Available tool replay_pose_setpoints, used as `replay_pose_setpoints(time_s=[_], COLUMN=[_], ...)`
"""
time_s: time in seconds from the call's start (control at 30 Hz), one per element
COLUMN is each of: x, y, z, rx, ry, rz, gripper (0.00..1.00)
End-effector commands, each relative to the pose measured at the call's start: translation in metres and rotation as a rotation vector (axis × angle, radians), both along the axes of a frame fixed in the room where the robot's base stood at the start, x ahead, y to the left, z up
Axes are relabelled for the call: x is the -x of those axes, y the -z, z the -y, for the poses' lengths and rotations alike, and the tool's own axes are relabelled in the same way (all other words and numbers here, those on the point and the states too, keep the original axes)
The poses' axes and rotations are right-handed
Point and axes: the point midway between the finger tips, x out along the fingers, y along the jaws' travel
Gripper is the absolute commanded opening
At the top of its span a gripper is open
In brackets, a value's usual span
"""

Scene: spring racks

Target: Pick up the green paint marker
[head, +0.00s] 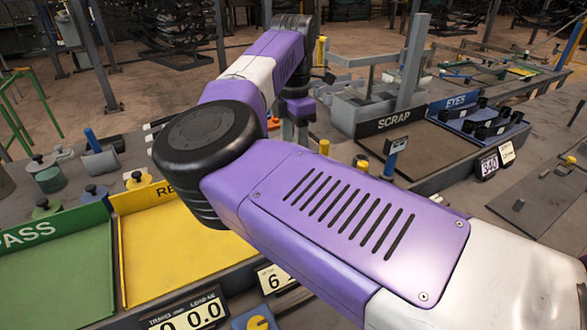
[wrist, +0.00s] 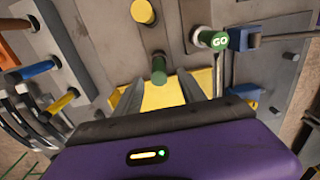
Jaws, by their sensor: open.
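A short green cylinder (wrist: 159,72), which looks like the green paint marker, shows in the wrist view with a yellowish end. It appears just beyond the fingertips, in line with the gap between them. My gripper (wrist: 161,82) is open, with nothing held between its two fingers. Whether the fingers reach level with the cylinder I cannot tell. In the head view my gripper (head: 293,126) hangs low over the bench behind my arm, and I cannot make out the marker there.
A green-capped piece marked GO (wrist: 215,40) and a blue block (wrist: 240,38) stand right of the fingers. Blue (wrist: 34,69) and yellow (wrist: 63,100) cylinders lie at left. The SCRAP bin (head: 392,121), EYES tray (head: 458,102), yellow tray (head: 170,250) and green PASS tray (head: 60,270) surround my arm.

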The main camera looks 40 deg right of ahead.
Motion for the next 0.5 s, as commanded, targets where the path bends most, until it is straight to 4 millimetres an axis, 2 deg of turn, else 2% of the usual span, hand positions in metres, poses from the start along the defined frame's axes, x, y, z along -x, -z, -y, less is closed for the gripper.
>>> replay_pose_setpoints(time_s=[0.3, 0.5], x=[0.000, 0.000], y=[0.039, 0.054], z=[0.002, 0.002], rx=[0.001, 0.001], ry=[-0.001, 0.000], rz=[-0.003, 0.001], gripper=[0.48, 0.48])
